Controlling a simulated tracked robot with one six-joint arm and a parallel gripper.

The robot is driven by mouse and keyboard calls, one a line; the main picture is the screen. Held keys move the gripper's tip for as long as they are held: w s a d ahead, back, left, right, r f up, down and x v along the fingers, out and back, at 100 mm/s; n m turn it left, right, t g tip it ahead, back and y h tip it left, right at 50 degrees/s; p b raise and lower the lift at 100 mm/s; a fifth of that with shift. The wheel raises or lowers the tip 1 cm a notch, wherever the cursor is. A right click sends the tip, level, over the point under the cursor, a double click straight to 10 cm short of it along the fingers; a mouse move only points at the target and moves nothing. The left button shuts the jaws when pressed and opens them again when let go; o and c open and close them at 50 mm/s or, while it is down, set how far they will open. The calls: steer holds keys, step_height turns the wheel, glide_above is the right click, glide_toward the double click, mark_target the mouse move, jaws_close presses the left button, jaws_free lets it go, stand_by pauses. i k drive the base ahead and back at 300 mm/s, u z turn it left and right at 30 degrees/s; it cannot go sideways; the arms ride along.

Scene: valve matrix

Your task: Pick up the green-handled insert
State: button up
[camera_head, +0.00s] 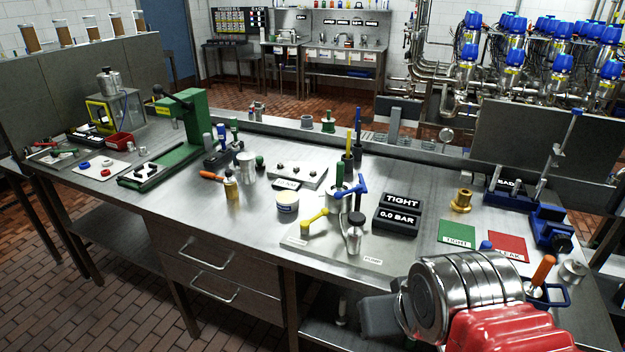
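Several small items with green parts show on the steel workbench (400,165). A green upright handle (340,174) stands in the middle, in a metal cup beside a blue T-handle. A small green-topped piece (328,121) stands at the bench's back edge. A short green piece (260,161) stands beside a metal cup to the left. I cannot tell which is the green-handled insert. My arm, steel and red, fills the lower right. A dark grey block at its left end looks like my gripper (379,317), low at the front edge; its fingers cannot be made out.
A black TIGHT display (398,213), yellow handle (315,220) and small metal bottle (354,236) stand near the middle. Green (457,234) and red (507,246) mats and a blue vise (551,227) lie right. A green press (180,130) stands left.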

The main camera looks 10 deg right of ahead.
mark_target(340, 173)
steer(key=u, duration=0.45)
steer(key=i, duration=1.05)
steer(key=u, duration=0.3)
